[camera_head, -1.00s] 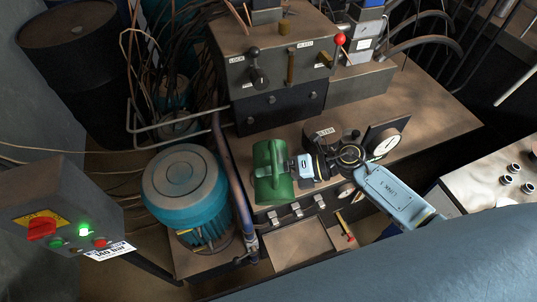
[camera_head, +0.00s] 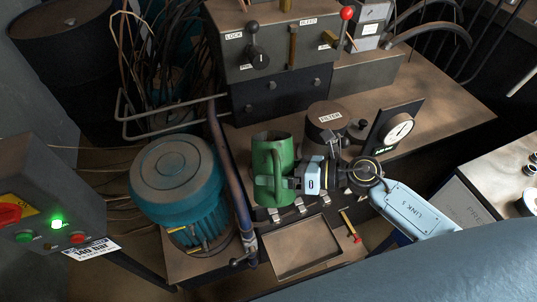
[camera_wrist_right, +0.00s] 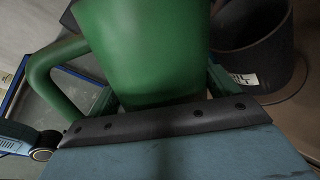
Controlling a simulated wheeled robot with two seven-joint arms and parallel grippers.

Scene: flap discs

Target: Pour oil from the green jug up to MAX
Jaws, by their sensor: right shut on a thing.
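The green jug (camera_head: 268,160) is near the middle of the head view, roughly upright with its open top showing. My right gripper (camera_head: 300,178) reaches it from the right and is shut on it. In the right wrist view the jug (camera_wrist_right: 150,45) fills the top middle, with its handle (camera_wrist_right: 50,75) to the left and my right gripper's fingers (camera_wrist_right: 160,100) on both sides of its body. I cannot see the oil inside or a MAX mark. Whether the jug touches the surface beneath is unclear. My left gripper is not in view.
A dark FILTER cylinder (camera_head: 330,116) stands right of the jug, with a lit gauge (camera_head: 398,130) beyond. A teal motor (camera_head: 177,190) is to the left. A shallow tray (camera_head: 300,248) and a red-ended dipstick-like rod (camera_head: 350,226) lie in front. A lever block (camera_head: 270,45) rises behind.

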